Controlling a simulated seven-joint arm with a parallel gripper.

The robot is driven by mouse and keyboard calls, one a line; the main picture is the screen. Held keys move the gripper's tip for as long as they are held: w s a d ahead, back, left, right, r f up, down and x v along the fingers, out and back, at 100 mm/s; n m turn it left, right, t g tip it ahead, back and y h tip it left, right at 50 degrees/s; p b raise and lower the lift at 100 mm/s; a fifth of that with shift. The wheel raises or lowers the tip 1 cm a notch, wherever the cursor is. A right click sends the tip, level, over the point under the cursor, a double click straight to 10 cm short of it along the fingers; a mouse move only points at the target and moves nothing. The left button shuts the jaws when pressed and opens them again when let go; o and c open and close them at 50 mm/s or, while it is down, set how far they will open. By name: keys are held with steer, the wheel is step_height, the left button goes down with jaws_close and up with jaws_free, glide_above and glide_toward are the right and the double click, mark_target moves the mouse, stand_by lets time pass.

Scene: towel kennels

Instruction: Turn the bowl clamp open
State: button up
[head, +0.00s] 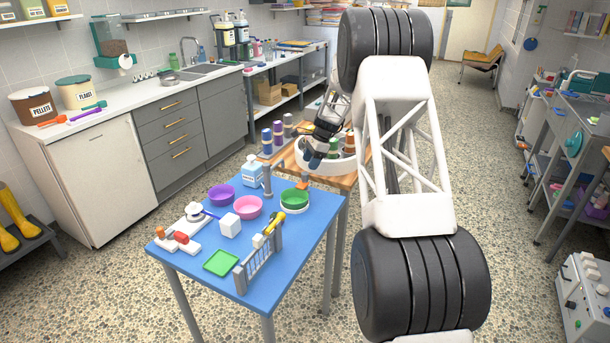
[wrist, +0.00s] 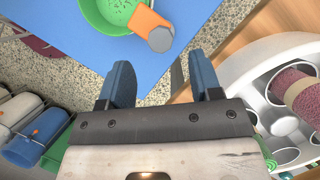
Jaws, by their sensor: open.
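The bowl clamp (head: 303,183) shows as an orange arm by the far right edge of the blue table, at the green bowl (head: 294,199). In the wrist view the orange clamp arm (wrist: 149,20) reaches over the rim of the green bowl (wrist: 104,12), with a round grey end toward me. My gripper (head: 315,157) is above the gap between the blue table and the wooden table, pointing down. In the wrist view its blue fingers (wrist: 163,84) are spread apart with nothing between them. The clamp lies ahead of the fingers, apart from them.
A white round holder (head: 338,167) with rolled towels stands on the wooden table beside my gripper. A bottle (head: 252,170), a purple bowl (head: 221,194), a pink bowl (head: 248,207) and a grey gate (head: 258,268) with a yellow-handled part stand on the blue table (head: 310,232).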

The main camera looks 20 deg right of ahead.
mark_target(305, 173)
steer(key=shift+x, duration=3.15)
steer(key=c, duration=0.9)
